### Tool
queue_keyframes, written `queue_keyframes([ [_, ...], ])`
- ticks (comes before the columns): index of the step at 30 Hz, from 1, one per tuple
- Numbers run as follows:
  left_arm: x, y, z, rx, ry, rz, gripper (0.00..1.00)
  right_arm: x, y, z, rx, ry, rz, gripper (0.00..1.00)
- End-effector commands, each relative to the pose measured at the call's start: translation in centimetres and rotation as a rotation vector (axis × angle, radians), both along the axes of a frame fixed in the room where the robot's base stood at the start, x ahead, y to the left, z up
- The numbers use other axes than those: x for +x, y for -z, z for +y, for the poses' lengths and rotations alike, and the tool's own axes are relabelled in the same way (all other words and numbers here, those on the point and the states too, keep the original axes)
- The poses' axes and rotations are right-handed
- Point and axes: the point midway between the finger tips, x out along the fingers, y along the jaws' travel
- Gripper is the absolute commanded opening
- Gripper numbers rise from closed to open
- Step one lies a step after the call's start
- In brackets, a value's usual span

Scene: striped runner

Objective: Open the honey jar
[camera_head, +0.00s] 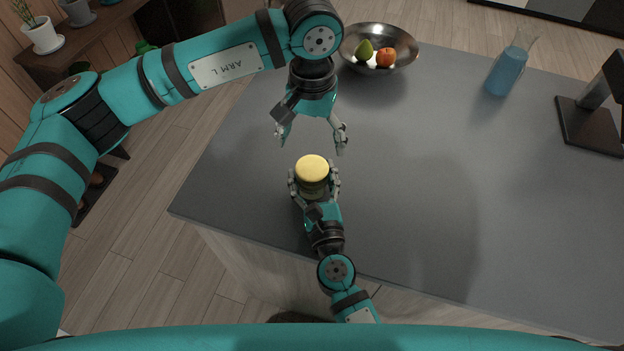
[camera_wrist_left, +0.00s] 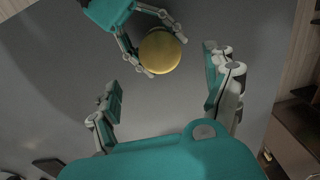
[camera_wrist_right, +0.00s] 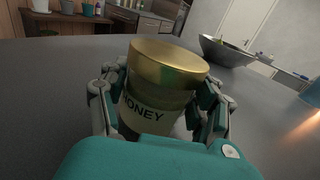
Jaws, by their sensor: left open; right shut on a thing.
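The honey jar (camera_wrist_right: 146,117) has a gold lid (camera_head: 312,168) and a label reading HONEY in the right wrist view. It stands near the front left part of the grey table with its lid on. My right gripper (camera_head: 314,188) is shut around the jar's body, below the lid. My left gripper (camera_head: 312,146) is open and empty, just behind the jar and above the table, apart from the lid. In the left wrist view the lid (camera_wrist_left: 160,50) shows beyond the gap between my open left fingers (camera_wrist_left: 162,98). Part of the jar's body is hidden by my right fingers.
A metal bowl (camera_head: 404,56) with a green fruit (camera_head: 365,49) and an orange fruit (camera_head: 386,57) stands at the back. A blue flask (camera_head: 507,72) and a dark stand (camera_head: 590,122) are to the right. The table's middle (camera_head: 430,170) is clear.

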Motion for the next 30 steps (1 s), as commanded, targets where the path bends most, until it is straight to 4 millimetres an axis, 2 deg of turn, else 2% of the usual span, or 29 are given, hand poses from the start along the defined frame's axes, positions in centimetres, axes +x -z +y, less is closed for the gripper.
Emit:
queue_keyframes([
  [1,0.0,0.0,0.0,0.000,0.000,0.000,0.85,0.0,0.0,0.0,0.000,0.000,0.000,0.34],
  [9,0.0,0.0,0.0,0.000,0.003,0.000,0.85,0.0,0.0,0.0,0.000,0.000,0.000,0.00],
  [12,0.0,0.0,0.0,0.001,0.052,-0.001,0.85,0.0,0.0,0.0,0.000,0.000,0.000,0.00],
  [18,0.0,-0.2,0.0,0.002,0.282,-0.002,0.85,0.0,0.0,0.0,0.000,0.000,0.000,0.00],
  [22,-0.1,0.1,0.0,0.000,0.376,0.000,0.85,0.0,0.0,0.0,0.000,0.000,0.000,0.00],
  [26,-0.2,1.4,0.0,0.001,0.397,0.003,0.85,0.0,0.0,0.0,0.000,0.000,0.000,0.00],
  [30,-0.2,3.6,0.0,0.000,0.395,0.004,0.85,0.0,0.0,0.0,0.000,0.000,0.000,0.00],
])
